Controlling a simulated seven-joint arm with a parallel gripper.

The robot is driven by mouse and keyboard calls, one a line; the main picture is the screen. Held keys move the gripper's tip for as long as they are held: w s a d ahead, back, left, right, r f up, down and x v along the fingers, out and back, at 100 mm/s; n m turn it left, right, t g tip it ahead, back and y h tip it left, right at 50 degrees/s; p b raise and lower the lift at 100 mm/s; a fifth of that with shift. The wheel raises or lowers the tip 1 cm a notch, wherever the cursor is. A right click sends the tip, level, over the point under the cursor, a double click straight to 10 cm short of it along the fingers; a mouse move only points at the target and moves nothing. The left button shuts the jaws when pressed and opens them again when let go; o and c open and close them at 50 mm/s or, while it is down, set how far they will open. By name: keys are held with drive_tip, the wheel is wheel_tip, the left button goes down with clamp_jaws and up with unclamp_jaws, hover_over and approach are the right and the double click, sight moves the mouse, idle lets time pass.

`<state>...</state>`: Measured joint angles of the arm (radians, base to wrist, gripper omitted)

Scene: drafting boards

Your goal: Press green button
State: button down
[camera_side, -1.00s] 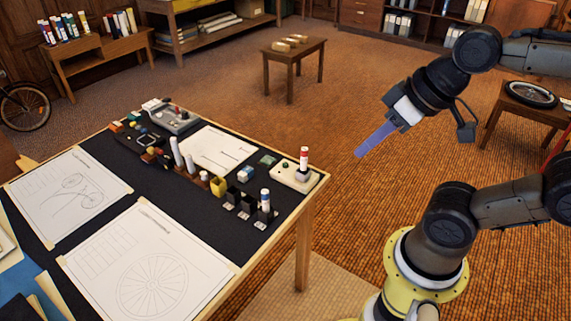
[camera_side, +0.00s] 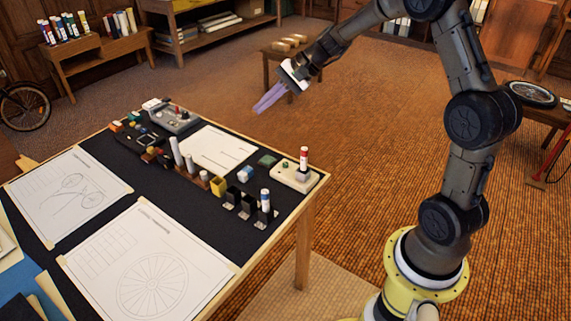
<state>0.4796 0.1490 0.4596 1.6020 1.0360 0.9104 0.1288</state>
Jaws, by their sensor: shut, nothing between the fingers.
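A grey box (camera_side: 176,117) at the table's far edge has small red and green parts on top. A flat dark green piece (camera_side: 267,160) lies left of the cream box. Which of these is the green button is too small to tell. My gripper (camera_side: 263,105), with pale purple fingers, is shut and empty. It appears in the air above and beyond the table's far right edge, touching nothing.
White cylinders (camera_side: 176,152), a yellow cup (camera_side: 217,186) and black holders (camera_side: 247,207) stand mid-table. Drawing sheets (camera_side: 150,265) cover the front. A low wooden table (camera_side: 270,72) stands behind my gripper.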

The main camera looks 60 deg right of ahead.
drive_tip(key=s+d+f+m, duration=0.1)
drive_tip(key=d+f+m, duration=0.3)
drive_tip(key=d+f, duration=0.5)
wheel_tip(320, 180, down, 4)
drive_tip(key=shift+d+r, duration=0.25)
drive_tip(key=shift+d, duration=0.15)
drive_tip(key=shift+s+f, duration=0.1)
hover_over(289, 166)
drive_tip(key=shift+d+f, duration=0.1)
drive_tip(key=shift+f, duration=4.2)
drive_tip(key=shift+f, duration=0.1)
drive_tip(key=shift+f, duration=0.3)
